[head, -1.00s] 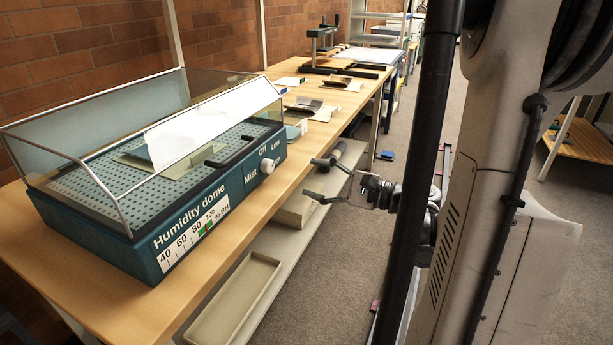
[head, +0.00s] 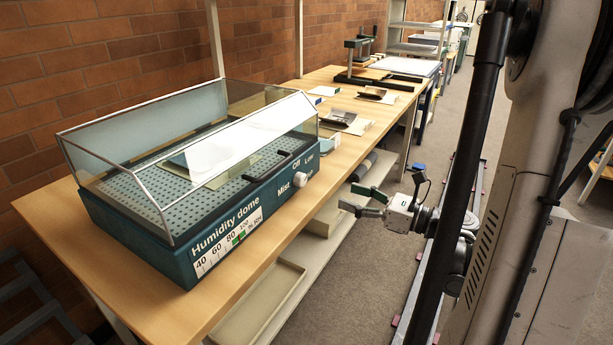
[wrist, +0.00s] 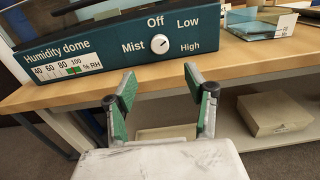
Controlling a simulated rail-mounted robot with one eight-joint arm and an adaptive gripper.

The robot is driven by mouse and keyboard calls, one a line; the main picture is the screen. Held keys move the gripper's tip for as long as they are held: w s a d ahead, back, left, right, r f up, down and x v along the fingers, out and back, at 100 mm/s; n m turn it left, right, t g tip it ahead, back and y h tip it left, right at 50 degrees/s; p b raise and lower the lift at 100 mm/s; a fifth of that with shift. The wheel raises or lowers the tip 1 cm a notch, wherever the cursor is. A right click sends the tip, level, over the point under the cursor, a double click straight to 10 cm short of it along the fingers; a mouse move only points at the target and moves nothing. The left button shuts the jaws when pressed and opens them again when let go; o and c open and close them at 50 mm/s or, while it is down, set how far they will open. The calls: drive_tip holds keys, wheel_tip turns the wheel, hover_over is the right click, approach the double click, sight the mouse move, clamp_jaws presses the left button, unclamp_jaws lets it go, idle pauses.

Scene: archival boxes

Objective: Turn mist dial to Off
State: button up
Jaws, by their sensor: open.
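The mist dial is a small white round knob (head: 300,179) on the front of the teal humidity dome (head: 190,245). In the wrist view the dial (wrist: 159,44) has Off above it, Mist at its left, Low at upper right and High at right. Its pointer is too small to read surely. My gripper (head: 352,198) is open and empty, out in front of the bench edge and apart from the dial. In the wrist view its green-padded fingers (wrist: 159,72) point toward the panel, with the dial beyond and roughly centred between them.
The dome has a clear cover and a black handle (head: 267,166) above the panel. The wooden bench edge (wrist: 240,78) runs below the panel. A lower shelf holds a box (wrist: 275,113) and a tray (head: 262,300). Open sheets and a press stand farther along the bench.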

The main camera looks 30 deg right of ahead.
sight(304, 181)
drive_tip(key=w+a+m, duration=0.1)
drive_tip(key=w+a, duration=0.1)
drive_tip(key=w, duration=0.2)
drive_tip(key=w+a+b, duration=0.1)
drive_tip(key=w+a, duration=0.1)
drive_tip(key=w, duration=0.2)
drive_tip(key=w+a+m+b, duration=0.1)
drive_tip(key=w+a, duration=0.1)
drive_tip(key=w, duration=0.2)
drive_tip(key=shift+a+m, duration=0.15)
drive_tip(key=shift+m, duration=0.15)
drive_tip(key=shift+s, duration=0.1)
drive_tip(key=c, duration=1.1)
drive_tip(key=shift+c, duration=0.2)
